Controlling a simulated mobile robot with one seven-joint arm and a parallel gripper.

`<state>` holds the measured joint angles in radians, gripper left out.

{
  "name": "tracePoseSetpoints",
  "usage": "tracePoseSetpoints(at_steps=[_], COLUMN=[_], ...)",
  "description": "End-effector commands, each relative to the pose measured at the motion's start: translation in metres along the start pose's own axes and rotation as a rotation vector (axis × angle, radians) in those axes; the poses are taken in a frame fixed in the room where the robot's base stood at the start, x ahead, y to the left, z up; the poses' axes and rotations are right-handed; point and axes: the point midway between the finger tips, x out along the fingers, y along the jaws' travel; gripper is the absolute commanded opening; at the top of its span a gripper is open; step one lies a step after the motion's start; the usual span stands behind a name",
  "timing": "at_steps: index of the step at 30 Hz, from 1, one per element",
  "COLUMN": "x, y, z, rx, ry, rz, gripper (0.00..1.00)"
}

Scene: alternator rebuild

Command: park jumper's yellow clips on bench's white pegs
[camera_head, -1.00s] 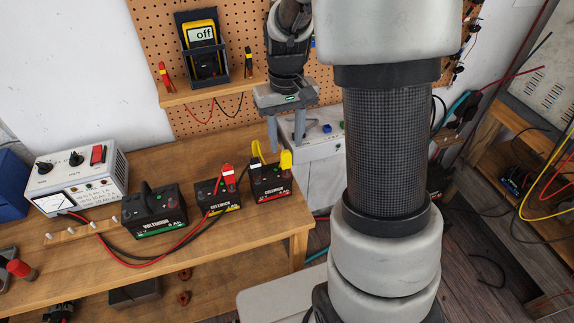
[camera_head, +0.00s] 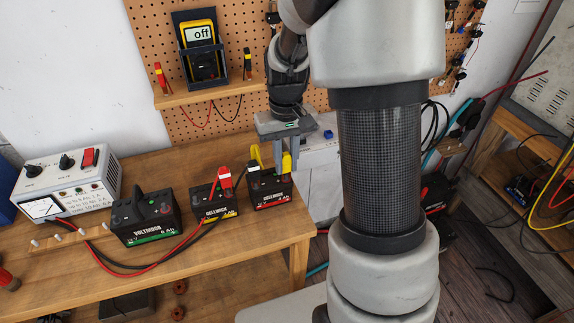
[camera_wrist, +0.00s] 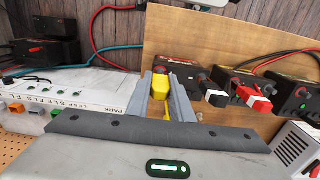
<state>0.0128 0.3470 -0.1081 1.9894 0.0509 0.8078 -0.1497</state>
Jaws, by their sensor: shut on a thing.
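My gripper (camera_head: 287,167) points down at the right end of the right-hand red-labelled battery (camera_head: 270,196). It is shut on one of the jumper's yellow clips (camera_wrist: 160,86), which shows between the fingers in the wrist view. In the head view this clip (camera_head: 286,161) is at the battery's right post; I cannot tell whether it still touches it. The other yellow clip (camera_head: 256,153) stands at the left side of the same battery. The white pegs (camera_head: 57,238) stand in a row on a wooden strip at the bench's left front.
A yellow-labelled battery (camera_head: 214,205) with a red clip (camera_head: 223,176) and a green-labelled battery (camera_head: 146,219) stand between my gripper and the pegs. A white charger (camera_head: 68,183) stands behind the pegs. Red and black cables (camera_head: 125,268) cross the bench front.

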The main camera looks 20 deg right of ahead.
Motion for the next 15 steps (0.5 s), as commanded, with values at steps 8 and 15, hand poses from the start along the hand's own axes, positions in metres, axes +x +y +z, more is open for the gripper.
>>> tracePoseSetpoints(at_steps=[8, 15], x=[-0.013, -0.04], y=[0.0, 0.0], z=[0.0, 0.0], rx=[0.0, 0.0], ry=[0.001, 0.001], rz=[0.0, 0.0], gripper=[0.09, 0.09])
